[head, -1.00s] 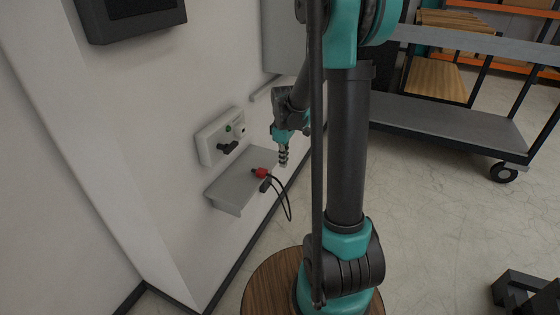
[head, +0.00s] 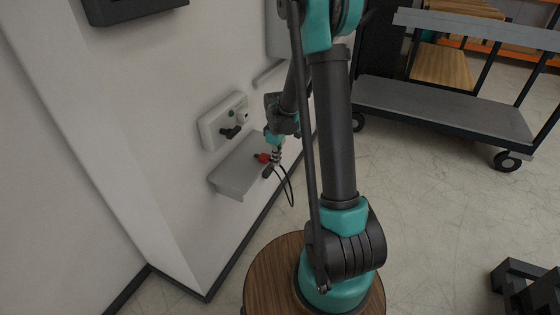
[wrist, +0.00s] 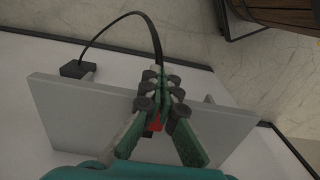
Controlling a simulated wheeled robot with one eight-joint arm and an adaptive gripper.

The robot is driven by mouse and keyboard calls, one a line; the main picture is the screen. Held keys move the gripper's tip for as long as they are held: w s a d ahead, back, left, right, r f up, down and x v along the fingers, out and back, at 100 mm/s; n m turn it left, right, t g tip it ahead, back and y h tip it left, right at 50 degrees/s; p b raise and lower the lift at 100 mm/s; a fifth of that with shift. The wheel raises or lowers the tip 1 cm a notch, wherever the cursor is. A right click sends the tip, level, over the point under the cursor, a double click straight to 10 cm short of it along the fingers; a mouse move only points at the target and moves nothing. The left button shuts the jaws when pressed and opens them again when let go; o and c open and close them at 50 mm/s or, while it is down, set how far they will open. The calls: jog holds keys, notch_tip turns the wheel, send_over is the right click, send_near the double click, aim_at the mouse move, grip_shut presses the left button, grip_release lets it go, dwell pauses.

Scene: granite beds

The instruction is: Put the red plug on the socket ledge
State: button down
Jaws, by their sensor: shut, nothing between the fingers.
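The red plug (head: 262,157) lies on the grey socket ledge (head: 233,177), near its outer right edge, with its black cable hanging in a loop off the ledge. My gripper (head: 274,161) is right at the plug, just to its right in the head view. In the wrist view my gripper (wrist: 161,88) has its fingers together above the ledge (wrist: 70,110). A bit of the red plug (wrist: 154,124) shows behind the fingers; most of it is hidden. I cannot tell whether the fingers touch it.
A white socket box (head: 222,121) with a black plug in it is on the wall above the ledge. The black cable (head: 289,187) hangs below my gripper. A grey cart (head: 440,105) stands at the back right. The floor between is clear.

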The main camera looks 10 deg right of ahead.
aim_at(265, 158)
jog(key=shift+w+a, duration=0.85)
jog(key=shift+a, duration=0.3)
